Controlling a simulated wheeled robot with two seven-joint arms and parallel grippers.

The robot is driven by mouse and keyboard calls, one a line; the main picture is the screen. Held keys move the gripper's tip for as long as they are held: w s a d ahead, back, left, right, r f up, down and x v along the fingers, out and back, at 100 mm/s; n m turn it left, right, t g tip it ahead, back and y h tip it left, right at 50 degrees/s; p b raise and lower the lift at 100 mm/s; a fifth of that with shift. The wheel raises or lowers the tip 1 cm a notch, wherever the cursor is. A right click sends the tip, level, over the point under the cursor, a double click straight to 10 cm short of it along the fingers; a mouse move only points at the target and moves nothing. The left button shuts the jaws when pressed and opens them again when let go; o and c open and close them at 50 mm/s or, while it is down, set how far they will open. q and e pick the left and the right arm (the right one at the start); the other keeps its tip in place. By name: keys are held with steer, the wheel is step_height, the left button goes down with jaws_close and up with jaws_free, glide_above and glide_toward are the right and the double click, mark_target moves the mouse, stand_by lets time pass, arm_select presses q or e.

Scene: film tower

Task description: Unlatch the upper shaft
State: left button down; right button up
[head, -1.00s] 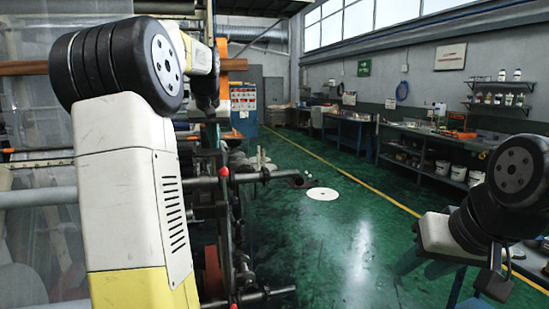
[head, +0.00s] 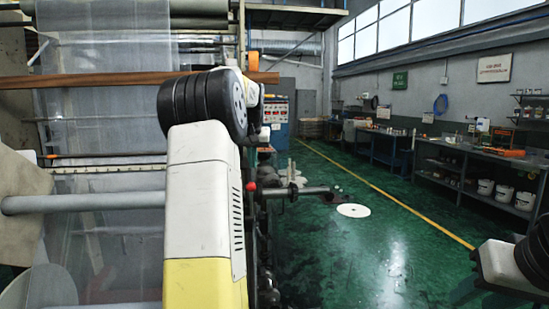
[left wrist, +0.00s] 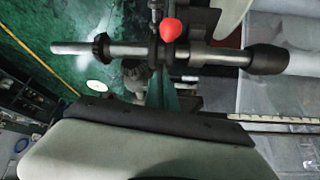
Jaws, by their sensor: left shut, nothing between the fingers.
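The upper shaft's outer end (head: 300,190) sticks out to the right of the film machine, with a red knob (head: 251,186) beside it. In the left wrist view the shaft (left wrist: 215,56) runs across the upper part. The red knob (left wrist: 171,30) stands by its dark collar, and a thick dark piece sits at its right. I cannot tell the latch's position. My left gripper (left wrist: 165,113) shows as a pale body with a dark front edge below the shaft, apart from it in the picture. It is shut and empty. In the head view my left arm hides it. My right gripper is out of view.
The film machine with rollers and clear film (head: 110,110) fills the left. A white disc (head: 353,210) lies on the green floor. Workbenches (head: 470,175) line the right wall. The floor between is mostly clear.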

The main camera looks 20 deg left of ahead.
arm_select(q)
steer(key=shift+s+d+f, duration=0.1)
steer(key=shift+s+f, duration=0.1)
steer(key=shift+f, duration=0.7)
steer(key=shift+s+a+f, duration=0.1)
steer(key=shift+s+f, duration=0.1)
steer(key=shift+f, duration=0.7)
steer(key=shift+s+d+f, duration=0.1)
steer(key=shift+s+f, duration=0.1)
steer(key=shift+f, duration=0.7)
